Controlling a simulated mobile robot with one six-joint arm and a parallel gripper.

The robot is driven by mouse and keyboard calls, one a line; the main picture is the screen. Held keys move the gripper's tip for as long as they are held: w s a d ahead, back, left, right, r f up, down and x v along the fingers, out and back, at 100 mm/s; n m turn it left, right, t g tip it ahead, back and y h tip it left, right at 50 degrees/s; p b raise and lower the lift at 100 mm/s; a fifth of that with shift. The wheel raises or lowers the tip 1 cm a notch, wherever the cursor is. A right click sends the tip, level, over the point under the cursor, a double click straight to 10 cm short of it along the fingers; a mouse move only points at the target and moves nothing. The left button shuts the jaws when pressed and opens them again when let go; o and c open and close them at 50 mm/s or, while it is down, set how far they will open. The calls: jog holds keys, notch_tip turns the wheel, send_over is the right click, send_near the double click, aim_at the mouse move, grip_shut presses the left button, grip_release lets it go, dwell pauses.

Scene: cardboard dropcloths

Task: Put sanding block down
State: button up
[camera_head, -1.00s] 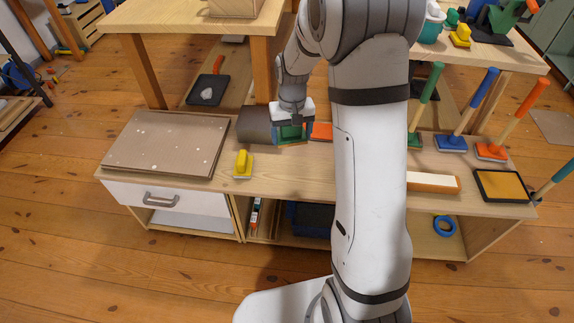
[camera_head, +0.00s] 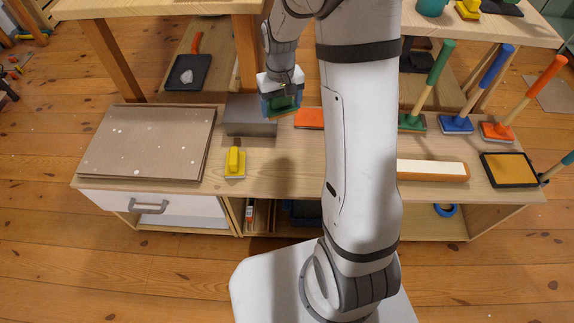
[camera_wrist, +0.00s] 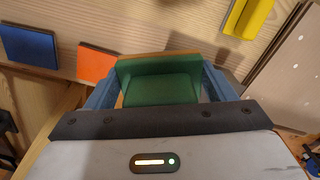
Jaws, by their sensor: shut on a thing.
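A green sanding block (camera_head: 285,103) with a thin brown underside is held in my gripper (camera_head: 281,98). In the wrist view the green block (camera_wrist: 160,88) sits between the two blue fingers of my gripper (camera_wrist: 160,85), which are shut on its sides. In the head view the block appears to hang above the back part of the low wooden bench (camera_head: 300,165), clear of its top. A yellow sanding block (camera_head: 235,163) stands on the bench in front of it; it also shows in the wrist view (camera_wrist: 249,16).
A speckled cardboard sheet (camera_head: 150,142) covers the bench's left end. A grey metal piece (camera_head: 250,116) and a flat orange piece (camera_head: 309,118) lie near the back edge. A blue piece (camera_wrist: 28,46) shows in the wrist view. Long-handled tools (camera_head: 458,122) and a yellow pad (camera_head: 509,169) are right.

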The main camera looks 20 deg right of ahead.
jog(key=s+f+n+b, duration=0.4)
jog(key=s+f, duration=0.2)
jog(key=s, duration=0.2)
jog(key=b, duration=0.2)
send_over(289, 166)
notch_tip(289, 166, down, 4)
jog(key=shift+f, duration=0.1)
jog(key=shift+f+b, duration=0.8)
jog(key=shift+f, duration=1.5)
jog(key=shift+f, duration=0.1)
jog(key=shift+f, duration=0.15)
jog(key=o, duration=1)
jog(key=shift+c, duration=0.2)
